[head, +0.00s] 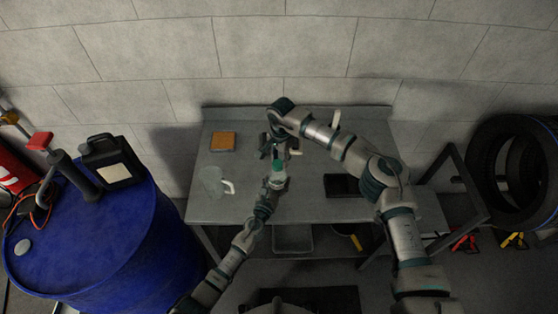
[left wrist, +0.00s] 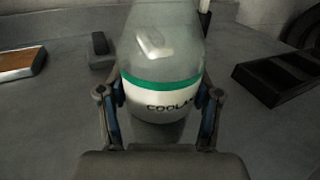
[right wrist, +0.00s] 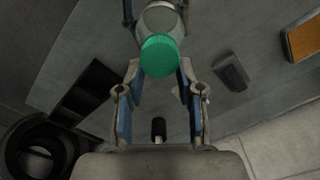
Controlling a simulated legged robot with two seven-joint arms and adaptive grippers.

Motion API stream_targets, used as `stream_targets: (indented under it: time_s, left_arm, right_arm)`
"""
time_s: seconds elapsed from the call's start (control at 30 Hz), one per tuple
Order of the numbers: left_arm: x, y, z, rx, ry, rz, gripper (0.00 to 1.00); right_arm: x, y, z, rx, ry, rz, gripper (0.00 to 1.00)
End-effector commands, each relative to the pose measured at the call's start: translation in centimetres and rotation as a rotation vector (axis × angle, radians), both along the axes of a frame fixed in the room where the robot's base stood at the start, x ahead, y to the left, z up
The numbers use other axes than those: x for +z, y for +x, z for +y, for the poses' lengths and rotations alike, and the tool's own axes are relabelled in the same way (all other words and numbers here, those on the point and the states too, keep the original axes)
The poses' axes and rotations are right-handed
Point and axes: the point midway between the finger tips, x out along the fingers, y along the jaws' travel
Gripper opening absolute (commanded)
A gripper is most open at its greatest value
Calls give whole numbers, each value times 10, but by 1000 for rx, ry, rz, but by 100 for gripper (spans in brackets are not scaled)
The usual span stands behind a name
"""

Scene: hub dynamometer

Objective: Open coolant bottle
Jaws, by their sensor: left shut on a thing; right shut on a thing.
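The coolant bottle (head: 278,182) stands on the grey workbench, pale with a green cap; in the left wrist view its body (left wrist: 160,95) shows a green band and part of the label "COOLA". My left gripper (left wrist: 160,100) is shut around the lower body, one finger on each side. It also shows in the head view (head: 268,196). In the right wrist view the green cap (right wrist: 159,56) sits on the bottle's neck, between the fingertips of my right gripper (right wrist: 160,82), which is shut on it. In the head view my right gripper (head: 279,158) is just above the bottle.
A clear jug (head: 212,181) stands left of the bottle on the workbench (head: 240,208). An orange-topped block (head: 223,141) lies at the back left and a dark tray (head: 341,185) at the right. A blue drum (head: 110,240) with a black canister (head: 112,160) stands at left.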

Motion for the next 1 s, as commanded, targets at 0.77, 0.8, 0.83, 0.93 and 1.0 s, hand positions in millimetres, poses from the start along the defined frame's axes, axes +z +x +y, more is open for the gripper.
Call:
stream_targets:
  time_s: [0.77, 0.8, 0.83, 0.93, 1.0]
  left_arm:
    - [-3, 1, 0, 4, -1, 7, 0]
    - [-3, 1, 1, 5, -1, 7, 0]
    - [-3, 1, 1, 5, -1, 7, 0]
    - [-3, 1, 1, 6, -2, 7, 0]
    - [-3, 1, 2, 7, -2, 7, 0]
  right_arm:
    - [-4, 2, 1, 724, 10, 15, 0]
    - [-4, 3, 0, 723, 8, 15, 0]
    - [-4, 3, 0, 722, 8, 15, 0]
    - [-4, 4, -1, 719, 6, 14, 0]
    - [-4, 4, -2, 718, 4, 14, 0]
